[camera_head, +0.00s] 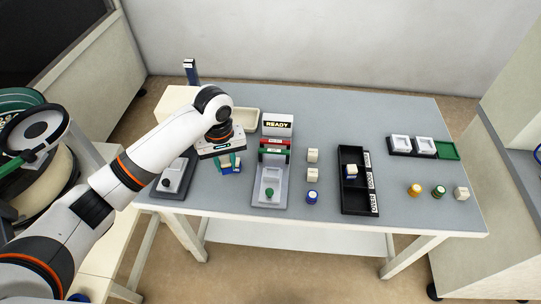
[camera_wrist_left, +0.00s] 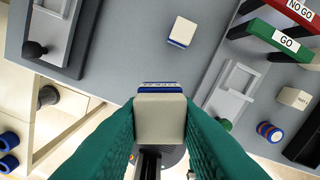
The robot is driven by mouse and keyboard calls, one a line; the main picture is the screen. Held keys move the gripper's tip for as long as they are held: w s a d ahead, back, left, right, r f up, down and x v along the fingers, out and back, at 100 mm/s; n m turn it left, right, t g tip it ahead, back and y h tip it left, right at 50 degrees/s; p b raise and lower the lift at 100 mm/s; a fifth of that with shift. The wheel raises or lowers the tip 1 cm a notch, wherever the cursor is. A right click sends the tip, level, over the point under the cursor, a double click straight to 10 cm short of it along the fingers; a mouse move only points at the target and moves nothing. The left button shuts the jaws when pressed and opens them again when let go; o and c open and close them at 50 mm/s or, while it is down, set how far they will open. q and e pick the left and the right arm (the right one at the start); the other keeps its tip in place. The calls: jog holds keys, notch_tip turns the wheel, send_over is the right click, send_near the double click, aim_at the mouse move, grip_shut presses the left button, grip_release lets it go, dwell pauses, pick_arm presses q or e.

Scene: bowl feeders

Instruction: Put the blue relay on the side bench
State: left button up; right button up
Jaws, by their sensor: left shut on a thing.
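My left gripper (camera_head: 230,163) has green fingers and is over the grey table, left of the READY test station. In the wrist view the left gripper (camera_wrist_left: 160,120) is shut on a cream block with a blue band, the blue relay (camera_wrist_left: 159,118). It seems held above the table. A similar cream block with a blue edge (camera_wrist_left: 182,32) lies on the table ahead of the fingers. A low cream bench (camera_head: 97,268) stands at the left; I cannot tell for sure that it is the side bench. My right gripper is not in view.
The READY station (camera_head: 278,125) and a grey fixture with a black knob (camera_head: 172,185) flank the gripper. Cream blocks (camera_head: 313,156), a blue-banded cylinder (camera_head: 312,197) and small parts stand rightward. Free table lies around the tray.

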pick_arm(q)
notch_tip(320, 180, down, 10)
jog(key=shift+f, duration=0.1)
dwell(0.4)
jog(key=o, duration=1)
notch_tip(320, 180, up, 12)
jog(key=shift+r, duration=0.1)
jog(key=shift+s, duration=0.1)
